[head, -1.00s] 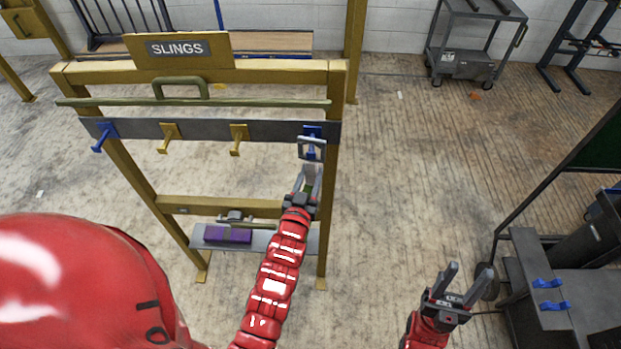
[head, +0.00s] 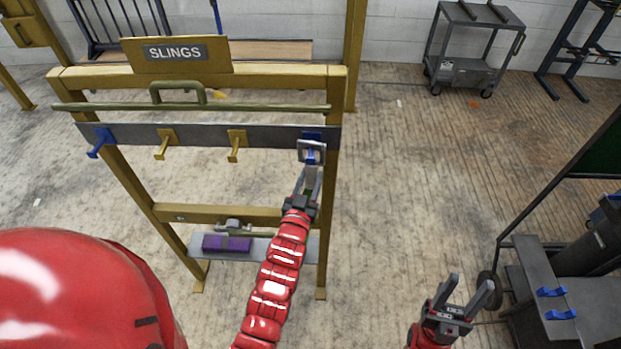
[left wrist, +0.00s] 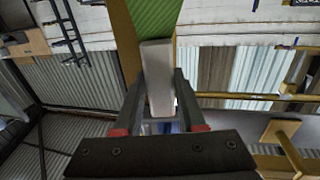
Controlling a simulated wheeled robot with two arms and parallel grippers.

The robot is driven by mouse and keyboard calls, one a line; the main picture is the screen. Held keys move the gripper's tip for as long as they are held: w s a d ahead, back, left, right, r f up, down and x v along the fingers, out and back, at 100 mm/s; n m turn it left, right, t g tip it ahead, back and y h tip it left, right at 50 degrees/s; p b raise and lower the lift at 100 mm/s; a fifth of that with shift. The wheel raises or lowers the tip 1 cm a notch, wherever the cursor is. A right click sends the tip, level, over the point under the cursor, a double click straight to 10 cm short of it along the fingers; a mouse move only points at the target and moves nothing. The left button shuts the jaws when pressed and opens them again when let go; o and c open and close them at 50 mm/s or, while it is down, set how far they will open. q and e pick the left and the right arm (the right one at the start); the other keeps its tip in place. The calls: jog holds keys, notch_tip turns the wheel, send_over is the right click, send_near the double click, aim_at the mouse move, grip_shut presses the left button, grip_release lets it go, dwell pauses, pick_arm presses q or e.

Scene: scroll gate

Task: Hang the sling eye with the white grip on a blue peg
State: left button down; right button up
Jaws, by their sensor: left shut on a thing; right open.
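My left gripper (head: 309,180) is shut on the white grip (left wrist: 158,75) of a squarish sling eye (head: 312,152). In the left wrist view the grip stands between the fingers, with a green band (left wrist: 153,18) beyond it. The eye is at the right blue peg (head: 312,135), at the right end of the grey rail. Blue shows through its opening; I cannot tell whether it is around the peg or only in front. Another blue peg (head: 100,143) is at the rail's left end, empty. My right gripper (head: 462,297) is open and empty at lower right, away from the rack.
Two yellow pegs (head: 165,143) (head: 236,144) sit between the blue ones. A green bar with a handle (head: 178,93) crosses above the rail (head: 200,134). A purple bundle (head: 226,243) lies on the low shelf. A dark cart (head: 590,300) stands at right. Floor between is clear.

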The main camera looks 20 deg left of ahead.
pick_arm(q)
jog(key=shift+c, duration=0.8)
grip_release()
jog(key=shift+f, duration=0.1)
notch_tip(320, 180, down, 11)
jog(key=b, duration=0.8)
jog(key=shift+f, duration=0.2)
dwell(0.5)
jog(key=s+d+p, duration=0.1)
jog(key=s+d, duration=0.2)
jog(key=s, duration=0.7)
jog(key=shift+s, duration=0.35)
dwell(1.5)
